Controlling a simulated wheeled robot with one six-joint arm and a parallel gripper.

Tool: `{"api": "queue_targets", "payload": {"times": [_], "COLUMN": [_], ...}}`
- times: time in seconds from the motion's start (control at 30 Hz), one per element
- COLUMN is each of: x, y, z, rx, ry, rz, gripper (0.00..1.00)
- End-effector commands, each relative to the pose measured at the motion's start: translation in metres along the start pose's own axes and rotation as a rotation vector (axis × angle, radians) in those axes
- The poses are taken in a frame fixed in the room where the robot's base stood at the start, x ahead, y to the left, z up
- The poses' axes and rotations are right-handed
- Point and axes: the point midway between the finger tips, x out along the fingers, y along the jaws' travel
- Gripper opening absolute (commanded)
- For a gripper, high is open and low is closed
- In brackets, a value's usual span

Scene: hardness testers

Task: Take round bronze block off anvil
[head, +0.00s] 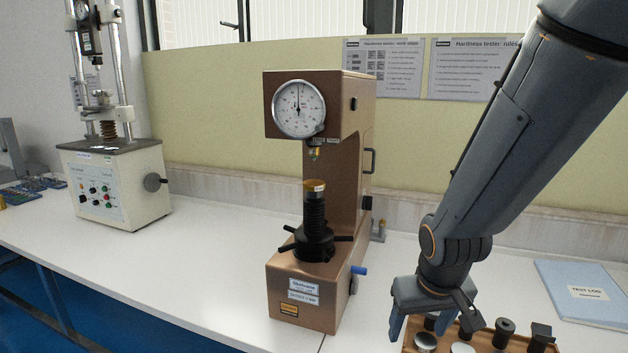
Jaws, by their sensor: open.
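A bronze-brown hardness tester (306,290) with a round white dial (299,108) stands on the white bench in the middle of the head view. The small round bronze block (315,187) sits on the anvil at the top of the tester's black ribbed screw column (315,214). It is below the indenter (314,153), with a clear gap between them. My gripper (432,325) is open and points down at the lower right. It is above the near wooden tray, to the right of the tester and well apart from the block. I see nothing between its fingers.
A wooden tray (408,346) holds black fittings and silver discs at the lower right, cut by the frame edge. The screw's dark handwheel (314,246) has projecting handles. A blue test log (585,290) lies at right. A cream testing machine (117,185) stands at left. Bench between the machines is clear.

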Motion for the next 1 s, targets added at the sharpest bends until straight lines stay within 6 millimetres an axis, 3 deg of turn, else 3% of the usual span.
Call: {"api": "queue_targets", "payload": {"times": [0.1,0.2,0.3,0.4,0.53,0.7,1.0], "x": [-0.01,-0.028,-0.054,-0.084,-0.12,-0.148,-0.147], "y": [-0.003,-0.018,-0.044,-0.074,-0.107,-0.132,-0.15], "z": [-0.073,-0.134,-0.185,-0.22,-0.245,-0.254,-0.273], "rx": [-0.068,-0.133,-0.199,-0.259,-0.316,-0.356,-0.365], "ry": [0.234,0.445,0.645,0.816,0.978,1.085,1.109], "rz": [-0.006,-0.048,-0.125,-0.225,-0.355,-0.467,-0.495], "gripper": [0.65,0.65,0.65,0.65,0.65,0.65,0.65]}}
